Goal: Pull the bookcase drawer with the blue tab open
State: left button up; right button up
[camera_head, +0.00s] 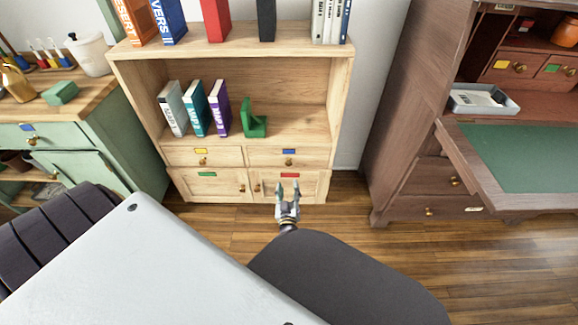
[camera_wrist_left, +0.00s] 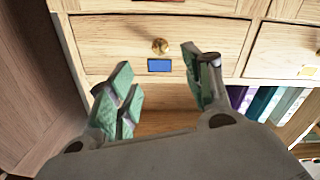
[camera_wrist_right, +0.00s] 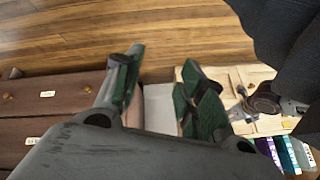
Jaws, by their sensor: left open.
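The wooden bookcase (camera_head: 322,62) stands at the centre of the head view. Its right-hand drawer (camera_head: 262,158) has a blue tab (camera_head: 288,151) and a round brass knob (camera_head: 289,162), and looks shut. My left gripper (camera_head: 288,186) is open and empty, lower than the drawer in the head view, over the red-tabbed door. The left wrist view is upside down and shows the knob (camera_wrist_left: 160,46) and the blue tab (camera_wrist_left: 160,66) between the open fingers (camera_wrist_left: 157,74), ahead of them. My right gripper (camera_wrist_right: 163,58) is open and empty in its wrist view, away from the drawer.
A yellow-tabbed drawer (camera_head: 182,157) sits left of the blue one. Doors with green (camera_head: 207,174) and red (camera_head: 290,175) tabs are below. Books (camera_head: 196,109) and a green bookend (camera_head: 253,121) stand on the shelf. A green cabinet (camera_head: 132,145) and a dark desk (camera_head: 412,110) flank the bookcase.

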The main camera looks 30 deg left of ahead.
aim_at(289, 165)
pick_arm(q)
jog(key=b+x, duration=0.4)
jog(key=x, duration=0.7)
jog(key=shift+b+x, duration=0.5)
jog(key=shift+x, duration=0.7)
pick_arm(e)
notch_tip(289, 165, down, 7)
jog(key=a+t+y, duration=0.1)
jog(key=shift+w+a, duration=0.15)
jog(key=shift+w, duration=0.1)
jog(key=shift+r, duration=0.1)
pick_arm(q)
grip_shut()
